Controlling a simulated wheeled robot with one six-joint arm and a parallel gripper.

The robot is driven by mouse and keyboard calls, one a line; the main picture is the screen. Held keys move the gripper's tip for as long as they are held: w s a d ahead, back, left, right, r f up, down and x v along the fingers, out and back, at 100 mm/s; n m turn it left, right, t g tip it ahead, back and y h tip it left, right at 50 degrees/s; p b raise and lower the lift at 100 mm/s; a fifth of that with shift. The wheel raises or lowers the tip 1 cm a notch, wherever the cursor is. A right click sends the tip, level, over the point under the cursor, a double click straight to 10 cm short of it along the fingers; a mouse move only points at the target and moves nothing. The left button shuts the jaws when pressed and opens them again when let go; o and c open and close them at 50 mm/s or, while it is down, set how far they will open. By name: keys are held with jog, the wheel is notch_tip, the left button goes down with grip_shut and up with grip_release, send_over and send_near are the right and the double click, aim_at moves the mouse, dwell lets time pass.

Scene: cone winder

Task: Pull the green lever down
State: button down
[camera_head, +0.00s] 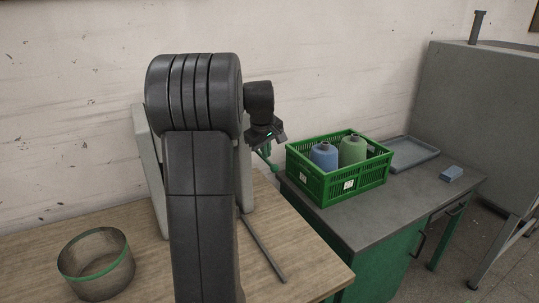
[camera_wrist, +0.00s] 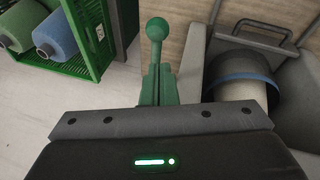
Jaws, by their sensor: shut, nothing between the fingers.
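The green lever (camera_wrist: 157,28) ends in a round ball knob, seen in the upper middle of the wrist view. In the head view the lever's knob (camera_head: 275,168) shows small, just below my gripper (camera_head: 265,151) and left of the green crate. In the wrist view my gripper (camera_wrist: 160,68) has its green fingers together, pointing toward the lever, with nothing between them. The fingers line up with the lever's stem just below the knob; whether they touch it I cannot tell. The lever's lower part is hidden behind my fingers.
A green crate (camera_head: 321,186) with a blue and a green yarn cone stands on the dark-topped table (camera_head: 365,215). A mesh basket (camera_head: 96,264) stands on the wooden table (camera_head: 285,240).

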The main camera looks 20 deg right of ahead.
jog(key=shift+s+d+f, duration=0.4)
jog(key=shift+s+f, duration=0.2)
jog(key=shift+f, duration=0.25)
jog(key=shift+f, duration=0.15)
